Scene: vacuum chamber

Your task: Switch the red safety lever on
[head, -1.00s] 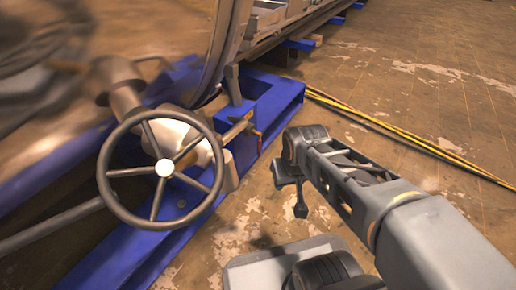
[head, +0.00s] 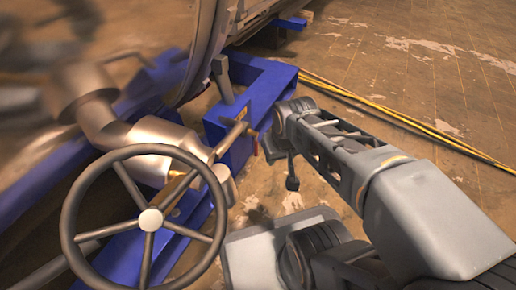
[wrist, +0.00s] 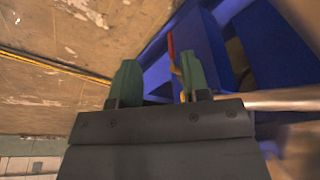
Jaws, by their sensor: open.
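The red safety lever (wrist: 171,50) shows in the wrist view as a thin red strip against the blue frame, with a yellow part below it. My gripper (wrist: 157,68) is open, with its two green fingers apart. In the picture the lever lies between the fingertips, closer to the right finger and seemingly beyond them; I cannot tell whether they touch. In the head view the lever (head: 254,145) is a tiny red spot at the blue frame's edge, just left of the end of my arm. My fingers are not clear there.
A large handwheel (head: 150,220) on a metal pipe fills the lower left. The blue frame (head: 262,84) stands behind the lever, under the chamber. A metal rod passes close to the right finger in the wrist view. Yellow cables (head: 400,118) cross the open floor at right.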

